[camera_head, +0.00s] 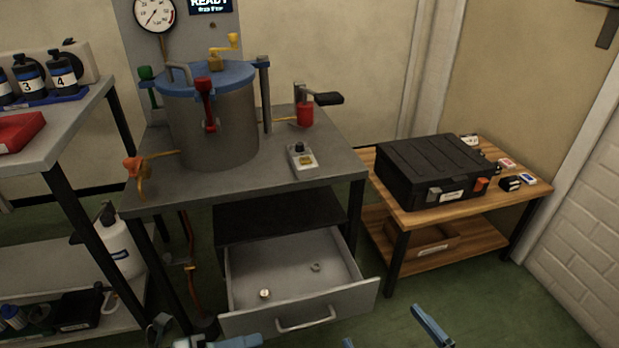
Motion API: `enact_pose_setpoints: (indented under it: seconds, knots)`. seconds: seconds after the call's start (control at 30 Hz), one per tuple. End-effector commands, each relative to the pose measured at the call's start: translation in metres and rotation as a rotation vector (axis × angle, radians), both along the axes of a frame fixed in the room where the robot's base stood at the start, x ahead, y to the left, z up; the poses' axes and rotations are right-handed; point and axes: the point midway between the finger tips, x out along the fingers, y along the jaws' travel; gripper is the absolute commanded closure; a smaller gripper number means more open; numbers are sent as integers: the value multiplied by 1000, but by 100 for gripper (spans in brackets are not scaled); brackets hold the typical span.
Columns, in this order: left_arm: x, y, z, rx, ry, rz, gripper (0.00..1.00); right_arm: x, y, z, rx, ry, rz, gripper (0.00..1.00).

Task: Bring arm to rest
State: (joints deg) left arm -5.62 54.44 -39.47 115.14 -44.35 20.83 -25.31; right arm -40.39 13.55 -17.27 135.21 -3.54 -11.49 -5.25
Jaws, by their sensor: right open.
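My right gripper (388,328) shows at the bottom edge, right of the open drawer. Its two blue fingers are wide apart with nothing between them, and the rest of it is cut off by the frame. My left gripper (228,342) shows only in part at the bottom edge, in front of the drawer; its fingertips cannot be made out. The grey sealed cylinder (222,130) stands upright on the grey workbench (250,185). Its blue lid (185,83) is on, with a yellow crank (222,55) on top and a red handle (207,100) at the front.
A wooden table (420,205) at right holds a black case (430,170). A shelf unit (75,130) with bottles stands at left. Green floor is free at lower right.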

Motion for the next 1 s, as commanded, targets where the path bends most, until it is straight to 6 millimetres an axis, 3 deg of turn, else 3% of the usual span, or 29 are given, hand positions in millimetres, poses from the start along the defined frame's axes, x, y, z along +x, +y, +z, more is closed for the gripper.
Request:
enact_pose_setpoints:
  seconds: [0.17,0.53,1.0]
  knots:
    - [-12,19,16,-257,410,345,50,0,0,0,0,0,0,2]
    - [-52,54,8,-506,1020,774,50,0,0,0,0,0,0,2]
    - [-25,18,36,-953,1080,854,50,0,0,0,0,0,0,2]
